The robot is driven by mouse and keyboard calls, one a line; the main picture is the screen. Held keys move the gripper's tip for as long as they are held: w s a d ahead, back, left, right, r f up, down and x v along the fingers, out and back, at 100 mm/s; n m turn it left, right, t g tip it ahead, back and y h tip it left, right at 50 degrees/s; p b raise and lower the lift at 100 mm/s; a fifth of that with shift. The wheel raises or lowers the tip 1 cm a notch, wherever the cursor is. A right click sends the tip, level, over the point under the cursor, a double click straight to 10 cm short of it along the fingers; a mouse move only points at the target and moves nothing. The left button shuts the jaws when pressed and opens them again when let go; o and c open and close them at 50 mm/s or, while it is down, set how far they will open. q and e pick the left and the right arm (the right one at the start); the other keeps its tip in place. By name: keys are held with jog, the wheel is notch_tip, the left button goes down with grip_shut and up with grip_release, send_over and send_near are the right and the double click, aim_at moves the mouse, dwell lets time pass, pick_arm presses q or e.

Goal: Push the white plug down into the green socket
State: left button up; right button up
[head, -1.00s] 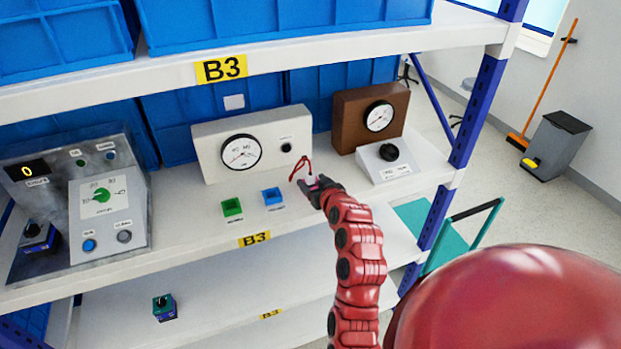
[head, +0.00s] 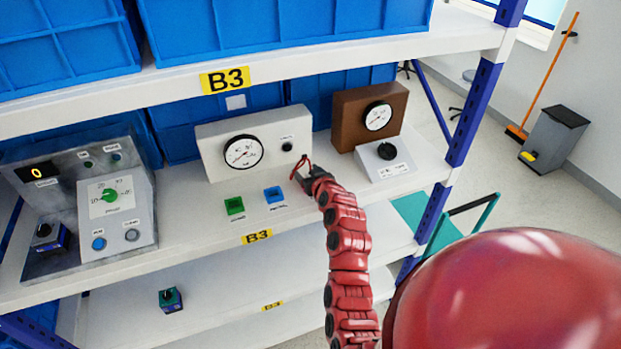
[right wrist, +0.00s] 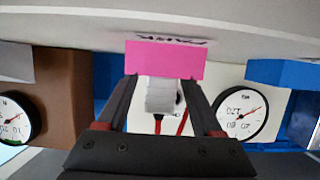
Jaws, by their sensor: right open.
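The green socket (head: 234,205) is a small block on the middle shelf, left of a blue one, its top uncovered. The white plug (right wrist: 160,97) shows in the right wrist view between my right fingers, by a pink block (right wrist: 165,60) on the shelf. It appears to stand on the pink block; how deep it sits I cannot tell. Red leads (head: 301,167) run near it in the head view. My right gripper (head: 311,174) is open with one finger on each side of the plug; it also shows in the right wrist view (right wrist: 160,82). My left gripper is out of view.
A blue block (head: 274,195) sits right of the green socket. A cream gauge box (head: 210,160) and a brown gauge box (head: 345,115) stand behind. A grey control panel (head: 80,200) is at left. The upper shelf (head: 320,52) overhangs. The shelf front is clear.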

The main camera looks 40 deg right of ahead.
grip_shut()
dwell(0.5)
